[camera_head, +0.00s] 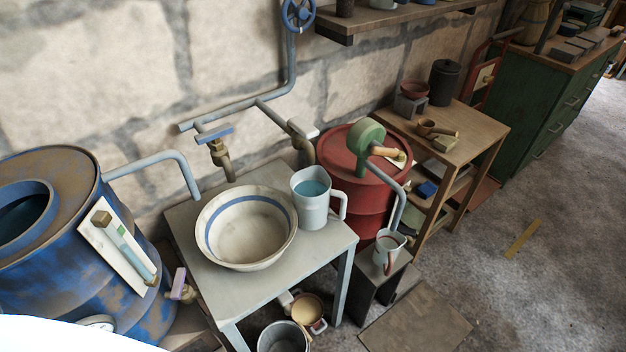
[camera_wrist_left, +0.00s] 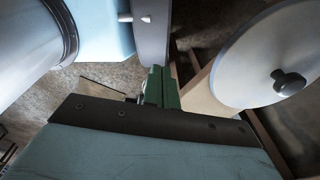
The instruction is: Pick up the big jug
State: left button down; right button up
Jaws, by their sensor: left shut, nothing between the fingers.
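The big jug (camera_head: 315,199) is pale grey-blue with a handle on its right side. It stands upright on the grey table (camera_head: 225,302), right of a wide bowl, and bluish liquid shows inside. A smaller jug (camera_head: 388,252) with reddish content stands lower, to the right. Neither gripper shows in the head view. No jug shows in that view.
A cream bowl (camera_head: 246,228) with a blue stripe sits close left of the big jug. A tap (camera_head: 218,150) and pipes stand behind. A red drum (camera_head: 350,158) is close right, and a blue barrel (camera_head: 70,240) stands left. Open floor (camera_head: 560,260) lies right.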

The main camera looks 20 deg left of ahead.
aim_at(311, 190)
jog(key=z, duration=0.25)
jog(key=k, duration=0.3)
jog(key=z, duration=1)
jog(key=k, duration=1.05)
jog(key=z, duration=0.3)
jog(key=i, duration=1.65)
jog(key=u, duration=1.8)
jog(key=i, duration=0.95)
jog(key=u, duration=1.1)
